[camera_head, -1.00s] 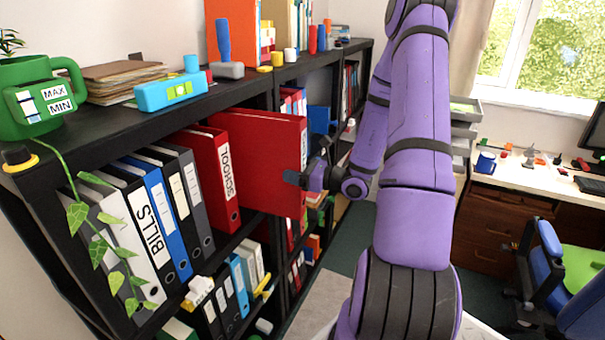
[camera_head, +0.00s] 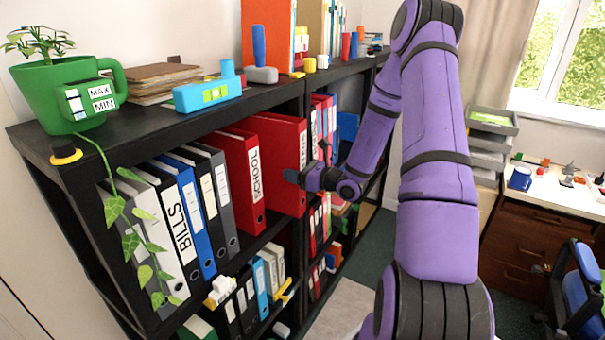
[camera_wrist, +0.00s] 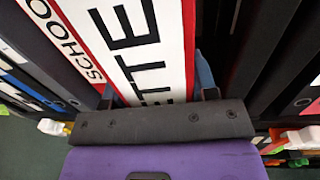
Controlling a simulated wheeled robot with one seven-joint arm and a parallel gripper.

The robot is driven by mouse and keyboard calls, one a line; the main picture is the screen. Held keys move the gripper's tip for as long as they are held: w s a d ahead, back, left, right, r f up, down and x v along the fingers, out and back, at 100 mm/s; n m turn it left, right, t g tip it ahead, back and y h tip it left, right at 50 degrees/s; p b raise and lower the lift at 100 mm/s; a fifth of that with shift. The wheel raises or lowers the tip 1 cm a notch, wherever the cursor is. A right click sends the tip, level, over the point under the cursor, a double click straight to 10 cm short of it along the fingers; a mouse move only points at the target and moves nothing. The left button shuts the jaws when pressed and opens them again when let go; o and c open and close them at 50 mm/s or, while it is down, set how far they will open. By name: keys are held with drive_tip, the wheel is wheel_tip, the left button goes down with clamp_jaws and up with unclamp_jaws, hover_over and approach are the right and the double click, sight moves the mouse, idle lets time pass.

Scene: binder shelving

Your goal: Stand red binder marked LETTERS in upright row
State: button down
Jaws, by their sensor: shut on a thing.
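The red binder marked LETTERS (camera_head: 280,150) stands upright in the shelf row, just right of the red SCHOOL binder (camera_head: 247,180). In the wrist view its white label (camera_wrist: 155,45) shows only the letters "ETTE"; the rest is cut off or hidden. My gripper (camera_head: 308,174) is at its spine and shut on it. In the wrist view the fingers of my gripper (camera_wrist: 156,92) lie on either side of the spine.
A blue binder (camera_head: 188,215) and the BILLS binder (camera_head: 172,225) stand further left. A dark upright divider (camera_head: 306,110) is to the right. A green mug planter (camera_head: 68,95) with a trailing vine is on the shelf top. Binders and small items fill the lower shelf.

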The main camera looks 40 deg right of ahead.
drive_tip(key=shift+d+f+x, duration=0.1)
drive_tip(key=shift+f+x, duration=0.05)
drive_tip(key=shift+x, duration=1.15)
drive_tip(key=shift+d+f+x, duration=0.1)
drive_tip(key=shift+d+x, duration=0.05)
drive_tip(key=shift+x, duration=1.15)
drive_tip(key=shift+d+f+x, duration=0.1)
drive_tip(key=shift+f+x, duration=0.05)
drive_tip(key=shift+x, duration=1.15)
drive_tip(key=shift+w, duration=0.2)
drive_tip(key=shift+f, duration=0.6)
unclamp_jaws()
drive_tip(key=shift+s, duration=0.1)
drive_tip(key=v, duration=1.4)
